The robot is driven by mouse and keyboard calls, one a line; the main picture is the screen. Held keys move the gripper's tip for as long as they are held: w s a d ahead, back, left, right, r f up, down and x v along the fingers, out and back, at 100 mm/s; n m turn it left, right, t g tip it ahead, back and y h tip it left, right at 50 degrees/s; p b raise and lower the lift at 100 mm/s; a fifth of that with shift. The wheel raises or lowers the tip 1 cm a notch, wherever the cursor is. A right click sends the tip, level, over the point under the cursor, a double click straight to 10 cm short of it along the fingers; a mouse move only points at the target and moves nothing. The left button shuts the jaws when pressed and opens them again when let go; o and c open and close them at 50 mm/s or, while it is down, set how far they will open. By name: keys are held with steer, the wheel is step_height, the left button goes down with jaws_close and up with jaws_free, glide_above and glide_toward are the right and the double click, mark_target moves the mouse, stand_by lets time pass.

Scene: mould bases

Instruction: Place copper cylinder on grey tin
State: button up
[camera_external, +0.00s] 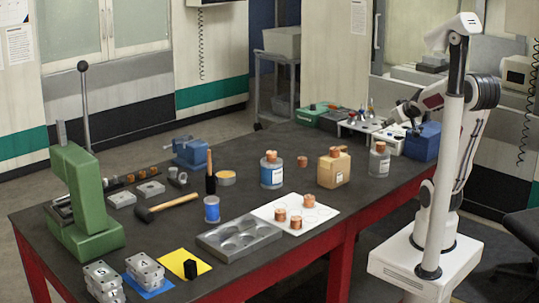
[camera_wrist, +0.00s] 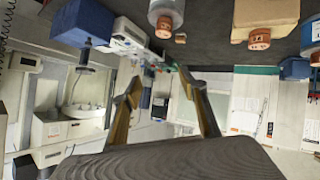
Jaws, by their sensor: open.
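The grey tin (camera_external: 379,162) has a white label and stands upright at the table's right side, with a copper cylinder (camera_external: 380,146) on its top. In the wrist view, which is upside down, the grey tin (camera_wrist: 167,8) and the copper piece (camera_wrist: 164,29) show at the top. Another copper cylinder (camera_external: 302,161) stands alone on the table. Several more sit on the white plate (camera_external: 268,211), the blue-labelled tin (camera_external: 271,176) and the beige box (camera_external: 333,172). My gripper (camera_external: 403,113) is raised above and right of the grey tin; its fingers (camera_wrist: 162,83) are apart, with nothing between them.
A blue block (camera_external: 423,142), a white rack (camera_external: 359,127) and a green case (camera_external: 313,115) crowd the far right end. A green press (camera_external: 86,205), hammer (camera_external: 168,207) and grey mould plate (camera_external: 239,239) lie left. Bare table surrounds the lone cylinder.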

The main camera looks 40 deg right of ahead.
steer(key=s+a+f+n+g+y, duration=0.1)
steer(key=s+a+f+g+y, duration=0.1)
steer(key=s+a, duration=0.4)
steer(key=s+a+f+n+g+y, duration=0.1)
steer(key=s+a, duration=0.5)
steer(key=a, duration=1)
step_height(320, 180, down, 2)
steer(key=g+y, duration=0.1)
steer(key=y, duration=0.2)
steer(key=shift+a+n+y, duration=0.3)
steer(key=shift+a+n, duration=0.05)
steer(key=shift+n, duration=0.05)
